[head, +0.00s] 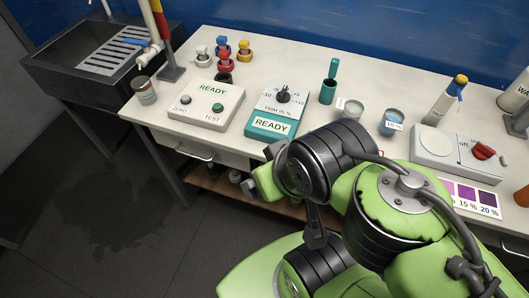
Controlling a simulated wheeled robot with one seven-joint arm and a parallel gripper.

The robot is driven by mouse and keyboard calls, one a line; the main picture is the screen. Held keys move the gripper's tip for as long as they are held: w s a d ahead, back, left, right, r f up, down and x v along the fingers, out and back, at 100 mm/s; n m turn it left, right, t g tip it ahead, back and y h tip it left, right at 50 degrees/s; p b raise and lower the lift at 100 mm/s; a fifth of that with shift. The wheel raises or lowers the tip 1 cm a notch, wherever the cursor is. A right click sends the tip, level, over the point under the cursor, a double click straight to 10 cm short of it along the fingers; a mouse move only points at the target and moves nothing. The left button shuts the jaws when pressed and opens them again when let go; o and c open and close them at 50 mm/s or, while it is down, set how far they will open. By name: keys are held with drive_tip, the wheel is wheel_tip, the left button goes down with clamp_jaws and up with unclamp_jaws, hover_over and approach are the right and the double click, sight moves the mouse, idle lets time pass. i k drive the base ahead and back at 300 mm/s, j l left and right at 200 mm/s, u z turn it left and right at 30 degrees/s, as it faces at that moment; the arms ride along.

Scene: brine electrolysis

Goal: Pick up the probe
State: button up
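What looks like the probe is a slim teal-handled tool (334,69). It stands upright in a teal cup-like holder (327,94) near the middle of the white bench; its lower end is hidden inside. My green and black arm is folded in the lower right, in front of the bench. Nothing is seen touching the teal tool.
Left of the holder are a teal dial box (273,127), a READY box (206,108) and several coloured pegs. Right of it stand a grey cup (350,109), a 10 % beaker (391,122) and a hotplate-like unit (450,155). A sink (62,72) is far left.

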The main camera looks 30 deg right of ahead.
sight(333, 67)
drive_tip(key=l+z, duration=0.1)
drive_tip(key=z, duration=0.25)
drive_tip(key=l+z, duration=0.1)
drive_tip(key=z, duration=0.3)
drive_tip(key=k+l+z, duration=0.1)
drive_tip(key=z, duration=0.25)
